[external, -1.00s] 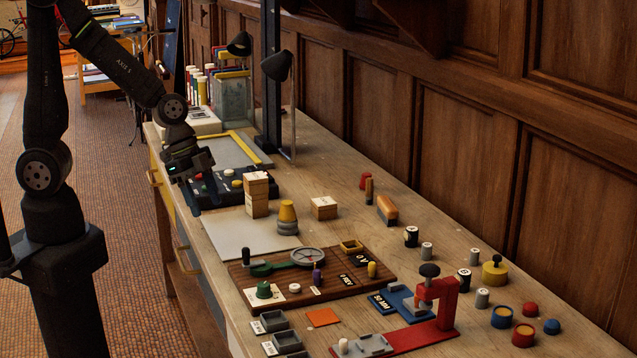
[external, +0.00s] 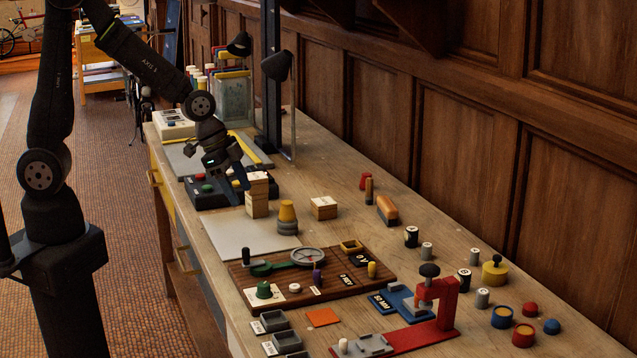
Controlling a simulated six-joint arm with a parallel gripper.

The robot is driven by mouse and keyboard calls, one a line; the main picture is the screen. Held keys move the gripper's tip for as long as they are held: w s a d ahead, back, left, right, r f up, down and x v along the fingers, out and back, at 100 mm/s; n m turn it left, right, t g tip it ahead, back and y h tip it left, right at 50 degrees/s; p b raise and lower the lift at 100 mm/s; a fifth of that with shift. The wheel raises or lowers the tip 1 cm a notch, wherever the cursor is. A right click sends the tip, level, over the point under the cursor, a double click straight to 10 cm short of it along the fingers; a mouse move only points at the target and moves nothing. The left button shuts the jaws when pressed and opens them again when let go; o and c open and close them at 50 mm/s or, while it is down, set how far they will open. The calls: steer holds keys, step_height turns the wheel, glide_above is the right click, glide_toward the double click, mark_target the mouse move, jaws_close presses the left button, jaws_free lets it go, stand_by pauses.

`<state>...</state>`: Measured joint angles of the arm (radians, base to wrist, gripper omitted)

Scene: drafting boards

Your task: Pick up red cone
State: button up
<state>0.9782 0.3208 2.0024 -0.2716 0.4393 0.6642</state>
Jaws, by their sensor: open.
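My gripper (external: 238,184) is open and empty, pointing down over the black button box, just left of the stacked wooden blocks. No shape is clearly readable as a red cone. Another small red rounded piece (external: 530,309) sits at the right front, close to a blue one. Both are far to the right of my gripper and too small to tell if they are cones.
Stacked wooden blocks (external: 257,195) and a yellow-and-grey stack (external: 287,216) stand close right of my gripper. The black button box (external: 208,197) lies beneath it. A brown board (external: 300,290) with parts and a red clamp (external: 447,303) occupy the front.

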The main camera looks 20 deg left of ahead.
steer(key=w+d+n+t, duration=0.3)
steer(key=w+d+n, duration=0.15)
steer(key=w, duration=1.05)
steer(key=n+t, duration=0.3)
steer(key=n, duration=0.2)
glide_toward(362, 179)
steer(key=shift+h, duration=0.3)
steer(key=w+f, duration=0.3)
steer(key=f, duration=0.1)
steer(key=shift+d, duration=0.3)
steer(key=shift+d+x, duration=0.2)
steer(key=shift+x, duration=1.25)
steer(key=shift+d+x, duration=0.2)
steer(key=shift+x, duration=1.25)
steer(key=shift+s+r, duration=0.1)
steer(key=shift+r, duration=0.1)
steer(key=c, duration=1.1)
